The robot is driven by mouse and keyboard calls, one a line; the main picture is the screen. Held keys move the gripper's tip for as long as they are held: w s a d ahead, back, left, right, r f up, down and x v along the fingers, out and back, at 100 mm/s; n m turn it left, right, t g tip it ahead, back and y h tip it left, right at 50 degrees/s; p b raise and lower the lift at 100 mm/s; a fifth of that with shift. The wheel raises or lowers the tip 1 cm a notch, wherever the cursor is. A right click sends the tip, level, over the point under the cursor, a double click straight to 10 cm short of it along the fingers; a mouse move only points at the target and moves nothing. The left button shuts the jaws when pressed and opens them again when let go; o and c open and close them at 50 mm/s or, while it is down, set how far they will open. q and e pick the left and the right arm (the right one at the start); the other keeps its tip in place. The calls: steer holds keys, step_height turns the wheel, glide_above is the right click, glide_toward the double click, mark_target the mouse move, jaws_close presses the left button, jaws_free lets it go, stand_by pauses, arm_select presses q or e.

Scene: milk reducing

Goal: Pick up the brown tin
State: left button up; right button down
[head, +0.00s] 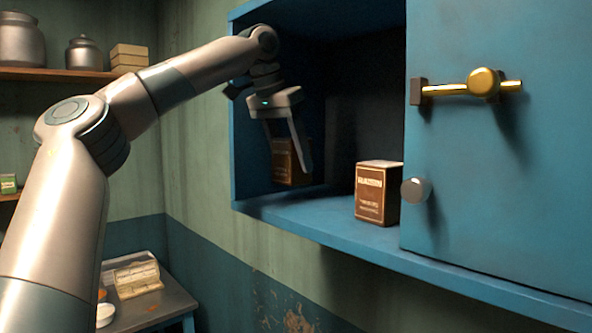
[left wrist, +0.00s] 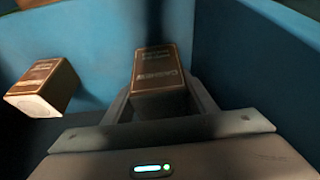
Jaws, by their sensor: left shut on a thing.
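Two brown tins with pale lettering are in the blue cabinet. One brown tin (head: 290,163) is between the fingers of my left gripper (head: 291,160), inside the cabinet's left end. In the left wrist view this tin (left wrist: 158,75) sits between the two fingers, and my left gripper (left wrist: 160,100) is shut on it. The gripper partly hides it in the head view. The other brown tin (head: 376,194) stands upright on the cabinet floor to the right, apart from the gripper; it also shows at the left of the left wrist view (left wrist: 42,88). My right gripper is not in view.
The blue cabinet (head: 330,225) is open at its left part. A blue door (head: 500,180) with a brass latch (head: 483,84) and a round knob (head: 416,190) covers the right. A small table (head: 150,310) stands below left. A shelf with jars (head: 50,73) is at the upper left.

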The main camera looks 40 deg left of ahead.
arm_select(q)
steer(key=s+a+b, duration=0.1)
steer(key=s+b, duration=0.6)
steer(key=s, duration=1)
steer(key=shift+f, duration=0.2)
